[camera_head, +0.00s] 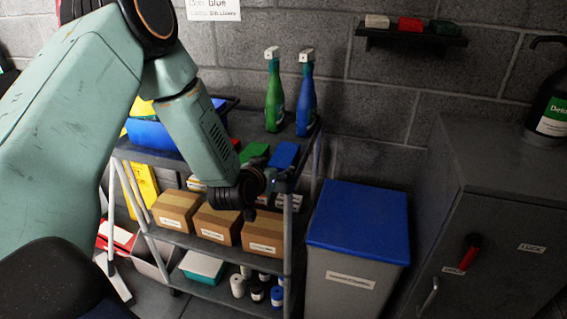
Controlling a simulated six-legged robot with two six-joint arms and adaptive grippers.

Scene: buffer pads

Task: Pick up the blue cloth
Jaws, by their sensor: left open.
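The blue cloth (286,153) lies folded on the top shelf of the cart (160,157), near its right front corner. A green cloth (256,152) lies just left of it. My left arm comes in from the left, and my left gripper (284,182) is at the shelf's front edge, just in front of and below the blue cloth in the picture. The gripper is open, small and dark; its fingers are hard to make out. I see no cloth between them. My right gripper is not in view.
Green and blue spray bottles (274,92) (306,95) stand behind the cloths. Cardboard boxes (219,223) fill the middle shelf. A blue-lidded bin (358,215) stands right of the cart, then a grey cabinet (500,200). A wall shelf (410,36) holds small blocks.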

